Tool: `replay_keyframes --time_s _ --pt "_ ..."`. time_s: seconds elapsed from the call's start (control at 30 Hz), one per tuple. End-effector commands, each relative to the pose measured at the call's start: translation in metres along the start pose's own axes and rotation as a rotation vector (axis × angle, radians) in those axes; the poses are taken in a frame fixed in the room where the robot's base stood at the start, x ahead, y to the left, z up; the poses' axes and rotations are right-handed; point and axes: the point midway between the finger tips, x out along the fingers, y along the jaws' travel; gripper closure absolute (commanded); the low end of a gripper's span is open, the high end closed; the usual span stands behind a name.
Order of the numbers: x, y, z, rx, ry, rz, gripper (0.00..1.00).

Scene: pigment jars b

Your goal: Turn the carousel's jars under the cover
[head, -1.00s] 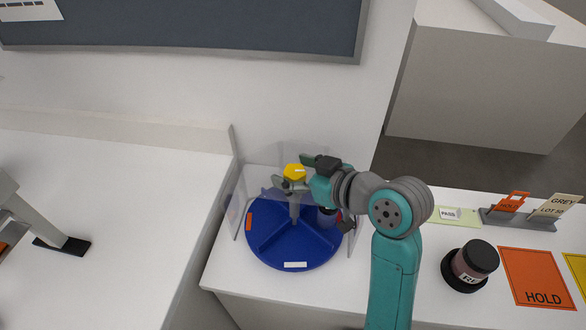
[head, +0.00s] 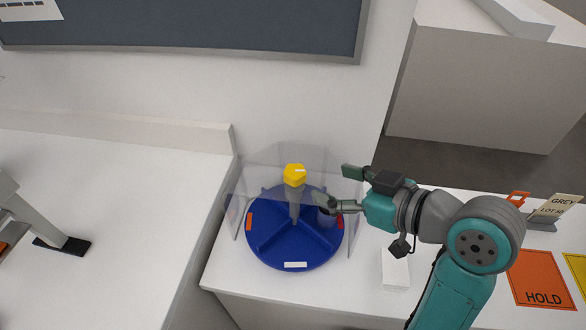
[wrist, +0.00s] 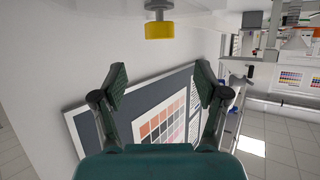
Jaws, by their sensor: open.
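The carousel (head: 270,258) is a blue round tray with raised dividers. A grey post rises from its middle to a yellow knob (head: 294,174), which also shows in the wrist view (wrist: 158,30). A clear cover (head: 236,212) stands around the carousel's back and sides.
Orange, white and red tags mark the carousel's rim. A white block (head: 395,270) stands right of the carousel. An orange HOLD mat (head: 540,275), a yellow mat (head: 577,266) and a holder with cards (head: 541,225) lie farther right. The left counter (head: 110,190) is largely clear.

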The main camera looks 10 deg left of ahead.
Motion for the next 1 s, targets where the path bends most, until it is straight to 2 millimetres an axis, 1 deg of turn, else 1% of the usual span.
replay_keyframes --time_s 0.03,0.17,0.47,0.6,0.77,0.87,1.0 --pt "-0.005 0.001 0.000 0.000 0.000 0.003 0.27" --pt "-0.011 0.000 0.000 0.000 0.000 0.000 0.27" --pt "-0.011 0.000 0.000 -0.001 0.000 0.000 0.27" --pt "0.000 0.000 0.000 0.001 -0.001 0.002 0.27" --pt "0.007 0.001 -0.001 0.001 0.001 0.003 0.27" --pt "0.019 0.000 -0.001 0.001 0.000 0.001 0.27" --pt "0.043 0.000 -0.001 0.002 0.000 0.001 0.27"
